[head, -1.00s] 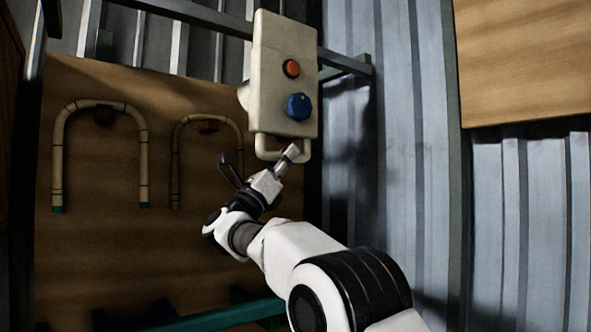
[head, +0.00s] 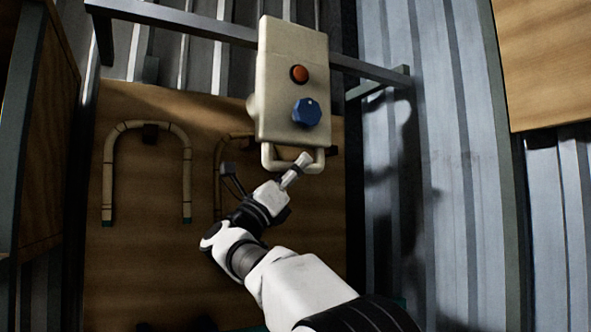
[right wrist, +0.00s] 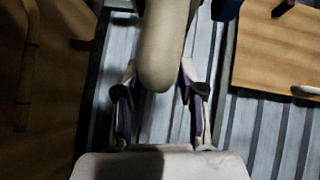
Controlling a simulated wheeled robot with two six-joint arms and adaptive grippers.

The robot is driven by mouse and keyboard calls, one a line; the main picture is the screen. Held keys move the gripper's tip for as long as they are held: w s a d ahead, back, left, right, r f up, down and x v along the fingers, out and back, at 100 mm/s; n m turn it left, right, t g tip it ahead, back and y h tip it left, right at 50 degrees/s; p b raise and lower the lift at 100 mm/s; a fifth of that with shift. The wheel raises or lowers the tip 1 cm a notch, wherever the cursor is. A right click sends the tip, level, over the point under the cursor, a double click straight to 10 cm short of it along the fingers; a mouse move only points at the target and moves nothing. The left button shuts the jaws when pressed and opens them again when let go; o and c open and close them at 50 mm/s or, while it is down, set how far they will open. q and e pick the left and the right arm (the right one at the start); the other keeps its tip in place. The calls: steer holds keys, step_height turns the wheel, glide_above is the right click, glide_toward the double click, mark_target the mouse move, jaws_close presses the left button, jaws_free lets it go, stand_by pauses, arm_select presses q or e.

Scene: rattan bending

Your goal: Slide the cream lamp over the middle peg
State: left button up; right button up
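A cream control pendant (head: 285,95) with an orange button (head: 299,74), a blue knob (head: 306,112) and a bottom loop handle is the only cream device in view. Nothing here looks like a lamp. My right gripper (head: 266,168) is at its handle, one finger in front of it. In the right wrist view the rounded cream handle (right wrist: 165,60) lies between the two fingers, which appear to be gripping it. On the wooden board behind are a dark left peg (head: 150,133) and a dark peg (head: 330,150) at right; the pendant hides much of the area between. My left gripper is not in view.
A bent cane (head: 107,180) hangs over the left peg, and a second bent cane (head: 218,165) is partly hidden by the pendant and my gripper. A metal rail (head: 365,70) crosses behind the pendant. Corrugated wall (head: 450,200) is at right.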

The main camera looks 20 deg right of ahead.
steer(key=shift+a, duration=0.1)
steer(key=v, duration=0.7)
steer(key=shift+f, duration=0.25)
